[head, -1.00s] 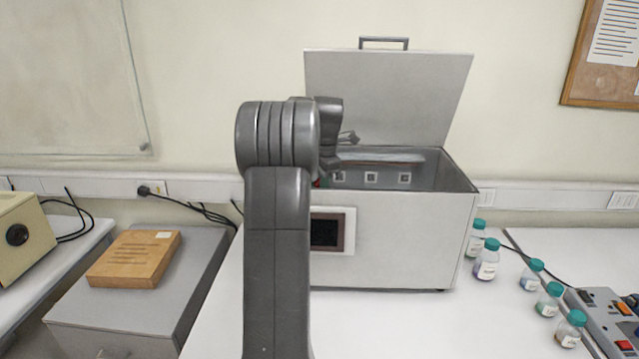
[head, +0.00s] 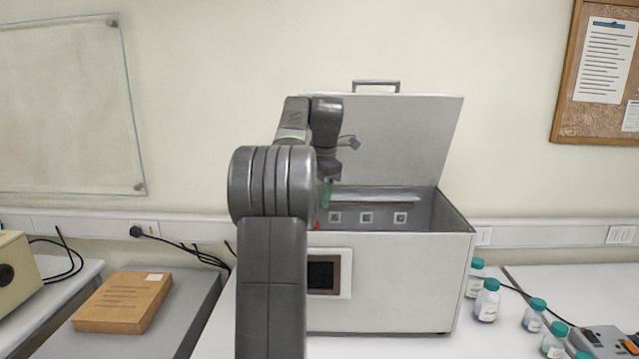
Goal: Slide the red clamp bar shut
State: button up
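The red clamp bar cannot be made out as a whole. Only a small red patch (head: 317,223) shows inside the open grey box (head: 390,265), at the left of its inner wall and beside my arm. I cannot tell whether it is part of the bar. My gripper (head: 326,196) points down at the left part of the box opening, mostly hidden behind my own arm. A dull green piece shows at its lower end. I cannot tell whether its fingers are open or shut.
The box lid (head: 405,135) stands raised at the back. Several square markers line the inner wall. Bottles with teal caps (head: 487,300) stand right of the box, near a grey switch unit (head: 598,342). A wooden block (head: 124,303) lies at left.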

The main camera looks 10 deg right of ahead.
jog(key=r, duration=0.3)
jog(key=shift+s+d+r, duration=0.1)
jog(key=shift+s+r, duration=0.25)
jog(key=shift+r, duration=0.05)
